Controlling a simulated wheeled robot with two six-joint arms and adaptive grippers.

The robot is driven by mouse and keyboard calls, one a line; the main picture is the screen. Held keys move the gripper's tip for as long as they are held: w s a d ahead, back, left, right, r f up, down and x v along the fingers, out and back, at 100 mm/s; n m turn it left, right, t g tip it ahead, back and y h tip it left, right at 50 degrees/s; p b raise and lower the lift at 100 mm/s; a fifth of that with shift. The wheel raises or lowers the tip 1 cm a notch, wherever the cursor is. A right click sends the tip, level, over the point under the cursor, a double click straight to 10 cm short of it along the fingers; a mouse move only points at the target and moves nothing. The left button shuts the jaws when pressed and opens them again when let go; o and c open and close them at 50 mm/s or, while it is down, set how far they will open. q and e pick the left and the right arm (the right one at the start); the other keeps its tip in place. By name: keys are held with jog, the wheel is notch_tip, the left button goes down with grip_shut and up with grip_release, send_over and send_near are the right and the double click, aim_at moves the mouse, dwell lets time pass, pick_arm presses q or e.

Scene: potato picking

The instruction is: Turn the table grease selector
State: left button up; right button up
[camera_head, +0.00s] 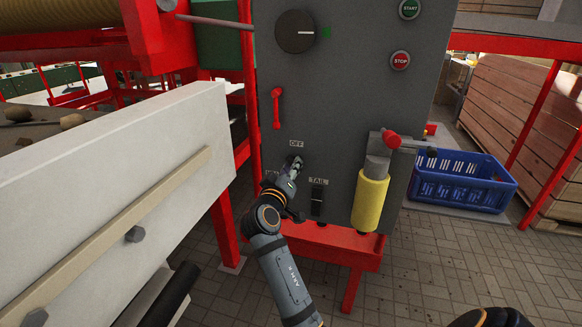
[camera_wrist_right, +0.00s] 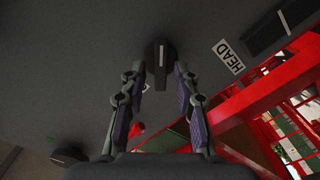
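The grey control panel (camera_head: 340,120) stands in front of me. My right gripper (camera_head: 296,160) is at its lower left, just below the OFF label (camera_head: 296,143) and left of the TAIL label (camera_head: 318,181). In the right wrist view, a black selector knob (camera_wrist_right: 158,56) with a pale mark sits at the fingertips. My right gripper (camera_wrist_right: 160,72) is open, with one finger on each side of the knob; I cannot tell whether they touch it. The HEAD label (camera_wrist_right: 228,56) is to the right. In the head view the gripper hides this knob. My left gripper is not in view.
Above are a large black rotary knob (camera_head: 296,32), a red lever (camera_head: 276,106), and START (camera_head: 409,8) and STOP (camera_head: 400,60) buttons. A yellow cylinder (camera_head: 370,202) projects at right. A white conveyor side (camera_head: 110,180) fills the left. A blue crate (camera_head: 462,180) stands at right.

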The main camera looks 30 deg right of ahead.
jog(key=shift+d+f, duration=0.1)
jog(key=shift+d, duration=0.05)
grip_shut()
jog(key=n+p, duration=0.2)
jog(key=n, duration=0.1)
jog(key=shift+p, duration=0.3)
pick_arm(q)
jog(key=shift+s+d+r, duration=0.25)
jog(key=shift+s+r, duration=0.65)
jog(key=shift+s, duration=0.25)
pick_arm(e)
jog(key=shift+o, duration=1.3)
grip_release()
jog(key=shift+w, duration=0.1)
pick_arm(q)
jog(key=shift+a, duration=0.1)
